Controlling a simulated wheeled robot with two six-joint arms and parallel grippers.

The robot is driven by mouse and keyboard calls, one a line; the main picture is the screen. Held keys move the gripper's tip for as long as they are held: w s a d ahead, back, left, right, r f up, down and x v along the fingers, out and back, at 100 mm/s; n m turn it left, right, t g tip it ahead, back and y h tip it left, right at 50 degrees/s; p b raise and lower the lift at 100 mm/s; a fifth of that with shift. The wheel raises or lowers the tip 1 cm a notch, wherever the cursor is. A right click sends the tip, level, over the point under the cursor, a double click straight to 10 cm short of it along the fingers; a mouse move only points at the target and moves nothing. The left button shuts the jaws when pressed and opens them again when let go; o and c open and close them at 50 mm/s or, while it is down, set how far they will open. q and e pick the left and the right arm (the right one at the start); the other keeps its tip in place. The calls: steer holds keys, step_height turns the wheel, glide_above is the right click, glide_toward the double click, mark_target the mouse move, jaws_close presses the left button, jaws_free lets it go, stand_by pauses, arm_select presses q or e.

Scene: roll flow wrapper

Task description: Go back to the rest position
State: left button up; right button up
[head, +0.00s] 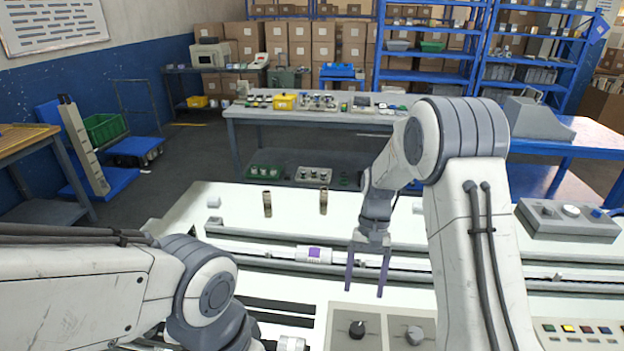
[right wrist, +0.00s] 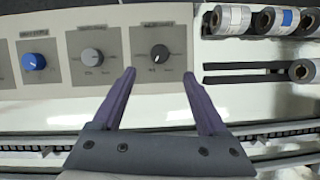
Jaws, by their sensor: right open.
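My right gripper (head: 366,278) hangs above the white machine top, its two purple fingers pointing down and spread apart. It also shows in the right wrist view (right wrist: 166,82), open with nothing between the fingers. In that view the fingers point toward the panel with a black knob (right wrist: 159,54) and a grey knob (right wrist: 92,56). My left arm comes in at the lower left of the head view, and its gripper is not visible.
A conveyor rail (head: 270,252) with a white and purple package (head: 314,255) runs across the machine. Two brown cylinders (head: 267,204) stand behind it. Film rolls (right wrist: 229,19) lie beside the knobs. A control box (head: 568,219) stands at right. A cluttered table (head: 240,112) is behind.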

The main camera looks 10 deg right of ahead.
steer(key=s+a+r+n+t+h, duration=0.1)
steer(key=s+a+r+n, duration=0.5)
steer(key=a, duration=0.4)
steer(key=s+a+r+n+t, duration=0.1)
steer(key=s+a+r+n, duration=0.1)
steer(key=s, duration=0.6)
steer(key=s+a+r+n+t, duration=0.2)
steer(key=s+n, duration=0.2)
steer(key=s, duration=0.4)
steer(key=shift+s+r, duration=0.2)
steer(key=shift+r, duration=0.1)
steer(key=shift+a, duration=0.1)
